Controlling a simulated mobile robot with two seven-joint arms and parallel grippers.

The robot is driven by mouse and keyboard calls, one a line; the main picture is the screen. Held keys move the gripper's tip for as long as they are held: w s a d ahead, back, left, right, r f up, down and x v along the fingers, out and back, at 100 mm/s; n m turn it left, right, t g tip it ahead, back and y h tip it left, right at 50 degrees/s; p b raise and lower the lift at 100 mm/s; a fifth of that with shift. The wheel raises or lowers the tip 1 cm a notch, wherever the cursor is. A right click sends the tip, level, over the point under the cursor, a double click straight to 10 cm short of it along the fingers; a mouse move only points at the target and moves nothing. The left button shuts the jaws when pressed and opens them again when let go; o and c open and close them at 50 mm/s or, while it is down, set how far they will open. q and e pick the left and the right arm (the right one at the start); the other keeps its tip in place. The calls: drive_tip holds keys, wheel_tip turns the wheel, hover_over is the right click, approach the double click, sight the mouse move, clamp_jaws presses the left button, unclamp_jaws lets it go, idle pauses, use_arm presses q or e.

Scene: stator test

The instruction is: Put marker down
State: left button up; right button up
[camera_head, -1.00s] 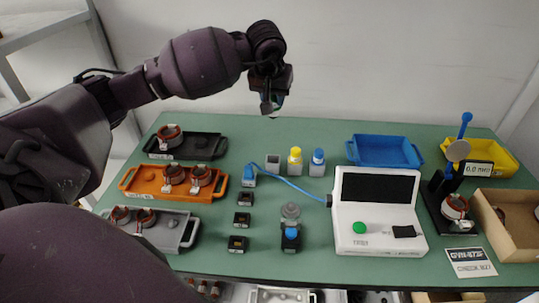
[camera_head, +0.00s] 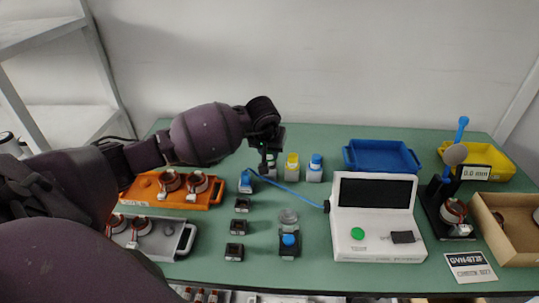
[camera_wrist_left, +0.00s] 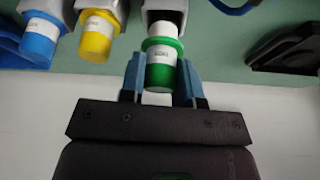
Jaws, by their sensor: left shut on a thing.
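My left gripper (camera_head: 265,166) is over the back middle of the green table, at the row of marker holders. In the left wrist view its blue fingertips (camera_wrist_left: 160,80) are shut on a green marker (camera_wrist_left: 161,68) with a white label. The marker's far end is at the opening of a grey holder (camera_wrist_left: 164,14); I cannot tell how deep it sits. The yellow marker (camera_head: 292,159) and blue marker (camera_head: 315,160) stand in their holders just to the right. In the head view the green marker is hidden by the gripper. My right gripper is not in view.
A white tester (camera_head: 378,249) with a dark screen and a blue cable stands right of the middle. Blue tray (camera_head: 380,146) and yellow tray (camera_head: 510,162) are at the back. Orange tray (camera_head: 145,187) and grey tray (camera_head: 170,250) hold copper-wound stators at left.

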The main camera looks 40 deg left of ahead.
sight(269, 157)
use_arm(q)
drive_tip(key=shift+f, duration=1)
drive_tip(key=shift+f+b, duration=0.35)
drive_tip(key=shift+f, duration=0.15)
drive_tip(key=o, duration=0.9)
drive_tip(key=shift+r, duration=0.1)
drive_tip(key=shift+r+p, duration=0.4)
drive_tip(key=shift+r, duration=0.1)
drive_tip(key=v, duration=1.1)
drive_tip(key=shift+r+p, duration=0.35)
drive_tip(key=shift+s, duration=0.1)
